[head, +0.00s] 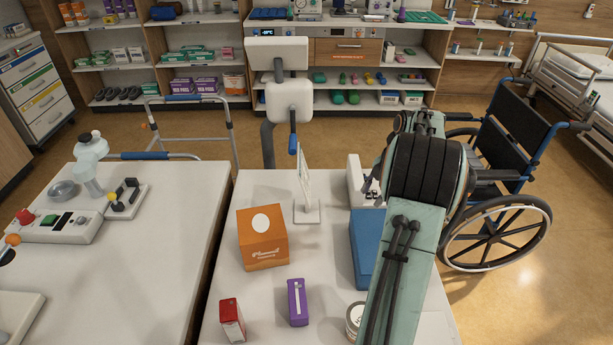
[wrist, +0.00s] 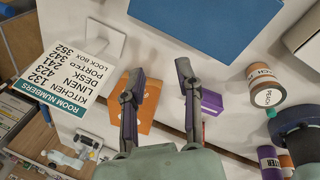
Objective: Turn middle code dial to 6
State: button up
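No code dial can be made out in either view. A white box (head: 355,188) stands at the back right of the table, partly hidden by my arm; its front details are too small to tell. My gripper (wrist: 160,70) is open and empty in the wrist view, its two dark fingers apart above the table. In the head view my arm hides most of it. A sign card (wrist: 72,68) headed "ROOM NUMBERS" stands left of the fingers in the wrist view, with number lines and a "LOCK BOX" line. The head view shows this card (head: 303,180) edge-on.
An orange box (head: 263,240), a purple box (head: 298,303), a red box (head: 232,320) and a blue box (head: 362,245) stand on the table. A can labelled "PEACH" (wrist: 267,92) is at right in the wrist view. A wheelchair (head: 505,170) is beyond the table's right side.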

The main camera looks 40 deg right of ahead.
jog(key=w+a+r, duration=0.5)
jog(key=w+a, duration=0.5)
jog(key=shift+a+t, duration=0.4)
jog(key=shift+s+m, duration=0.1)
jog(key=shift+m, duration=0.2)
